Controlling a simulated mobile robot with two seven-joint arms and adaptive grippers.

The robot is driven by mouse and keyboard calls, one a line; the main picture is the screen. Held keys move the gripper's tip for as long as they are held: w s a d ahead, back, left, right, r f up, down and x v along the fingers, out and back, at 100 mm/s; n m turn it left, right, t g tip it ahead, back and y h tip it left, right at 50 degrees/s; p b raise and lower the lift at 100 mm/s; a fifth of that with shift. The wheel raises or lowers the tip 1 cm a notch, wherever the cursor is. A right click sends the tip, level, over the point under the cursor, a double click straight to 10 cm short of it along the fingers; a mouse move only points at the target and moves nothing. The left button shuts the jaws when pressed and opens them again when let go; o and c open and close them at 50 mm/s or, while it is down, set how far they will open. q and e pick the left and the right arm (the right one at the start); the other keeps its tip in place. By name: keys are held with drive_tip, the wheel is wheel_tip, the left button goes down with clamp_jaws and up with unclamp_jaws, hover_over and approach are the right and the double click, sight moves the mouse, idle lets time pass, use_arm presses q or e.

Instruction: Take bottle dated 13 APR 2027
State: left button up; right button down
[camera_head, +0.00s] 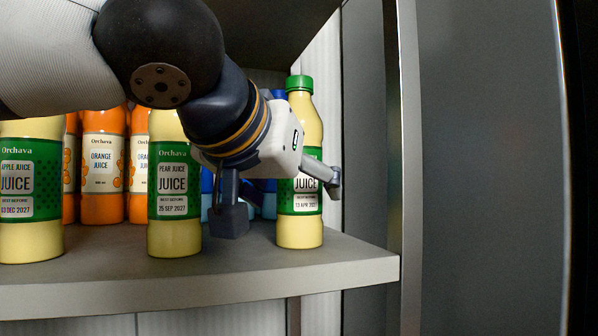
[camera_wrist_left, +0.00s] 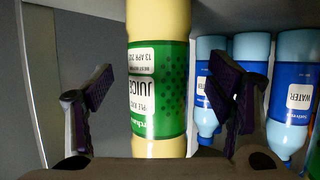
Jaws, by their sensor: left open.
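The bottle dated 13 APR 2027 (camera_head: 301,228) stands upright at the right end of the shelf. It has a green cap, pale yellow juice and a green label. My left gripper (camera_head: 283,198) is open, with one finger on each side of this bottle. In the left wrist view, which is upside down, the bottle (camera_wrist_left: 158,110) stands between the open fingers of the left gripper (camera_wrist_left: 162,92). Gaps show on both sides there, and its date is partly readable. My right gripper is not in view.
A pear juice bottle dated 25 SEP 2027 (camera_head: 174,235) and an apple juice bottle dated DEC 2027 (camera_head: 30,240) stand to the left. Orange juice bottles (camera_head: 102,205) stand behind. Blue water bottles (camera_wrist_left: 297,100) are beside the right finger in the wrist view. A grey upright (camera_head: 410,150) bounds the shelf (camera_head: 346,268).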

use_arm(q)
drive_tip(key=x, duration=0.2)
drive_tip(key=shift+w+d, duration=0.2)
drive_tip(key=shift+w, duration=0.2)
drive_tip(key=shift+s, duration=0.1)
clamp_jaws()
